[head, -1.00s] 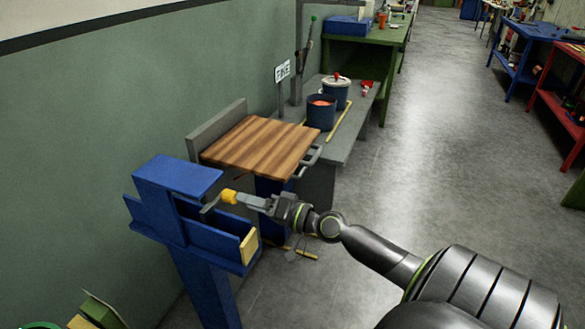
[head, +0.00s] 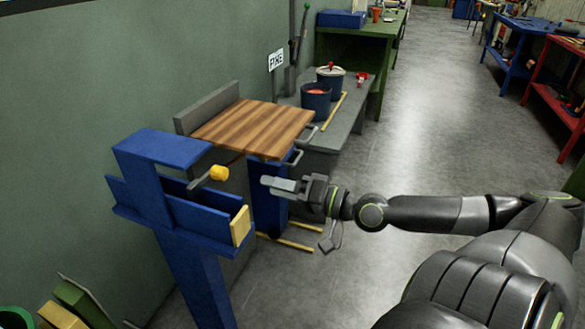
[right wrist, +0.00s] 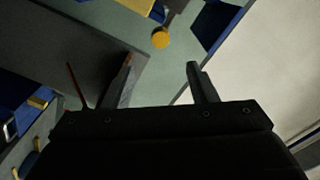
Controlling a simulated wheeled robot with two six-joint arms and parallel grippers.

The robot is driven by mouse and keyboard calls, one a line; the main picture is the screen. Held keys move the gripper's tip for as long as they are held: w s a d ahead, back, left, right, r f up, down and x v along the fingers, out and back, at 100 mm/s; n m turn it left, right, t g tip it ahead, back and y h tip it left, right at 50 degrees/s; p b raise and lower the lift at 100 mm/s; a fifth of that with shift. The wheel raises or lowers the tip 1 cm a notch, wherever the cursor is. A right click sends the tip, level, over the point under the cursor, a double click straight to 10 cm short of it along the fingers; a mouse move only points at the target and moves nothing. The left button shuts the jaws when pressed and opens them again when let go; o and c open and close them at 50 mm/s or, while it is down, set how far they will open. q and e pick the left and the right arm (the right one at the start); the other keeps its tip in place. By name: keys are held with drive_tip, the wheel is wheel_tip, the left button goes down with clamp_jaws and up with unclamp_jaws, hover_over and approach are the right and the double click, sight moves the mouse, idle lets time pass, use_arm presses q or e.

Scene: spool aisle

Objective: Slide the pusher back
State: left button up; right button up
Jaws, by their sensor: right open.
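The pusher's yellow knob (head: 219,172) sits on a short grey arm that rises out of a blue trough (head: 195,216) on a blue post. A pale yellow plate (head: 240,225) closes the trough's near right end. A blue hood (head: 165,148) covers its far left part. My right gripper (head: 268,186) is open and empty, to the right of the knob with a clear gap between them. In the right wrist view the knob (right wrist: 160,38) shows beyond and between the two spread fingers (right wrist: 160,80), not touching them. My left gripper is not in view.
A wooden-topped bench (head: 255,125) with grey handles stands behind the trough. A grey bench (head: 345,125) with two dark pots is further back. The green wall (head: 60,100) is close on the left. Open floor (head: 430,130) lies to the right.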

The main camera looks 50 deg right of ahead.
use_arm(q)
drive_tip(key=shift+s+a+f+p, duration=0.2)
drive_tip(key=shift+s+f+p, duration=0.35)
drive_tip(key=shift+p, duration=0.1)
use_arm(e)
drive_tip(key=shift+v, duration=1.45)
